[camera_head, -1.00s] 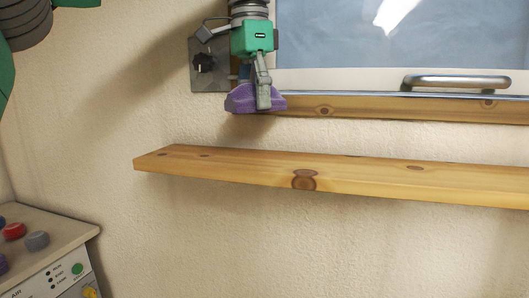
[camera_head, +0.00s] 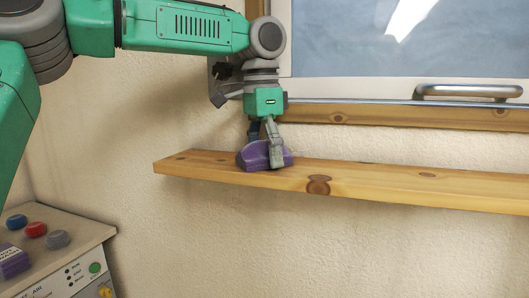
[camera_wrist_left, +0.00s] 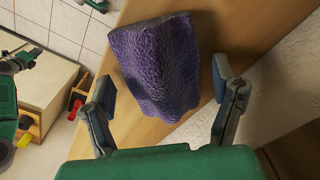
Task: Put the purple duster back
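The purple duster (camera_head: 254,156) rests on the wooden shelf (camera_head: 400,183), near its left end. In the left wrist view the duster (camera_wrist_left: 155,65) shows its rough purple surface and dark edge, with the shelf under it. My left gripper (camera_head: 265,150) is right over the duster, fingers pointing down on either side of it. In the wrist view gaps show between the duster and both finger pads, so the gripper is open around it. My right gripper is not clearly seen in either view.
A window with a metal handle (camera_head: 467,92) and wooden sill (camera_head: 400,116) is above the shelf. A control box (camera_head: 75,237) with coloured knobs stands at lower left, a purple labelled block (camera_head: 12,262) on it. The shelf right of the duster is bare.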

